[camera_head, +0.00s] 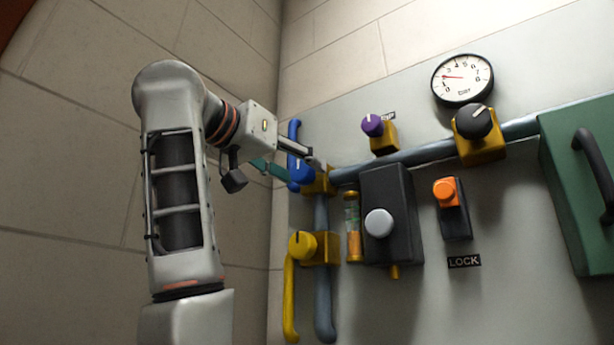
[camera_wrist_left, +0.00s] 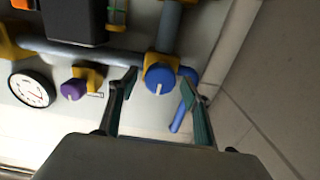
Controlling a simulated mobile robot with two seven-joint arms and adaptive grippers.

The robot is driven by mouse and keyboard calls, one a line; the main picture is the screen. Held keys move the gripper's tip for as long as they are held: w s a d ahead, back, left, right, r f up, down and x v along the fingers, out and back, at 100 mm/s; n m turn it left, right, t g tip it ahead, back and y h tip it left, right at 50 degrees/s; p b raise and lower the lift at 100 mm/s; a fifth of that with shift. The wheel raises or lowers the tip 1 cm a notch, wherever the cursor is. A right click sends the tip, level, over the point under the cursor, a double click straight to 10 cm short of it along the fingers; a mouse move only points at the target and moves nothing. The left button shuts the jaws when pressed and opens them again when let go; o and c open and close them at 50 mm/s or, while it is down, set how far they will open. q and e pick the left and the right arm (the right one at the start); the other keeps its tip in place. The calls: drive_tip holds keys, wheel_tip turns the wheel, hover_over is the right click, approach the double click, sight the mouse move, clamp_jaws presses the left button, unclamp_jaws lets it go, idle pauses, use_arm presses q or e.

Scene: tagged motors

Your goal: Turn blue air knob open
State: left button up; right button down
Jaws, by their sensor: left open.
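The blue knob (camera_head: 302,173) sits on a yellow valve block at the left end of the grey pipe on the wall panel. In the left wrist view the blue knob (camera_wrist_left: 160,78) is round, with a pale pointer mark toward the bottom of the picture. My left gripper (camera_head: 301,166) is open at the blue knob, its fingers partly covering it in the head view. In the left wrist view the open fingers (camera_wrist_left: 159,86) appear on either side of the knob. I cannot tell whether they touch it. My right gripper is not in view.
A blue hose (camera_head: 293,132) runs close behind the fingers. A yellow knob (camera_head: 302,245) is below, a purple knob (camera_head: 373,126) and a black knob (camera_head: 473,121) are to the right.

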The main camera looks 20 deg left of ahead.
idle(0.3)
use_arm(q)
drive_tip(key=shift+s, duration=0.1)
drive_tip(key=c, duration=1.1)
